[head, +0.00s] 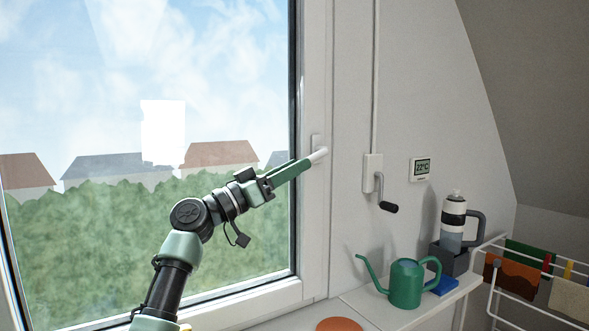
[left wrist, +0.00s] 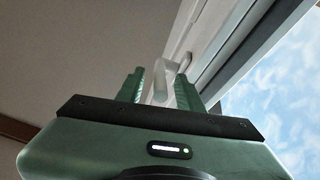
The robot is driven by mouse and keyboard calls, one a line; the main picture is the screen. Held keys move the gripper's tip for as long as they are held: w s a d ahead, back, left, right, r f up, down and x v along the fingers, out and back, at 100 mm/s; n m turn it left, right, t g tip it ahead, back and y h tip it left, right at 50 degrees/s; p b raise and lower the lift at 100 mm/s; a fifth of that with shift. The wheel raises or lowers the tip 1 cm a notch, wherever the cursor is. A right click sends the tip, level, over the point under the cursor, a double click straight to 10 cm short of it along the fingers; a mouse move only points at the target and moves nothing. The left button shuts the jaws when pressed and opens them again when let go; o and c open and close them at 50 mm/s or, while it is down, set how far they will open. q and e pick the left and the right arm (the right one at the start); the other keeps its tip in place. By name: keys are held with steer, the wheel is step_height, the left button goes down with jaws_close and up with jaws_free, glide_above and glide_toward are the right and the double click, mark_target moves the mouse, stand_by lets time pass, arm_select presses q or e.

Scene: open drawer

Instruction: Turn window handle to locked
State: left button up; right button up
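The white window handle (head: 319,154) sits on the right-hand frame of the window, and its lever end is partly hidden by my left gripper. My left gripper (head: 305,163) reaches up from the lower left, with its green fingers at the handle. In the left wrist view, the pale handle (left wrist: 160,82) lies between the two green fingers (left wrist: 160,88). The fingers are apart, with a gap visible on both sides of the handle. The handle's full angle is hard to tell. My right gripper is not in view.
Right of the window are a crank (head: 386,199) on the wall and a thermostat (head: 420,169). A green watering can (head: 405,284) and a bottle (head: 453,222) stand on the sill. A drying rack (head: 493,301) with cloths is at far right. An orange disc (head: 338,325) lies below.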

arm_select(q)
steer(key=b+v, duration=0.2)
steer(key=v, duration=0.5)
